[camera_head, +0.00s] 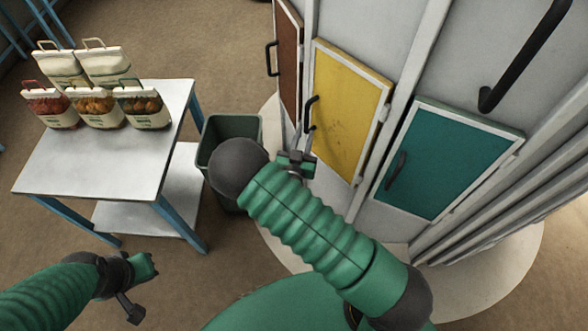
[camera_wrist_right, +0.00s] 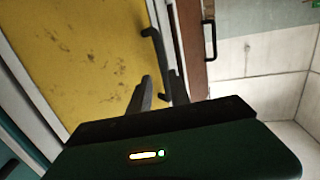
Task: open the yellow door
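The yellow door (camera_head: 345,105) sits in a pale frame on the grey cabinet and looks closed. Its dark curved handle (camera_head: 309,112) is on its left side. In the right wrist view the yellow door (camera_wrist_right: 75,55) fills the left, with the black handle (camera_wrist_right: 155,45) near its edge. My right gripper (camera_head: 311,137) is just below the handle in the head view. In the right wrist view its two fingers (camera_wrist_right: 160,84) are apart, with the handle's lower end at or just beyond their tips; contact is unclear. My left gripper (camera_head: 143,292) is low at the left, away from the door.
A brown door (camera_head: 289,60) is left of the yellow one and a teal door (camera_head: 445,160) right of it. A white table (camera_head: 100,165) holds several sacks (camera_head: 93,106) at the left.

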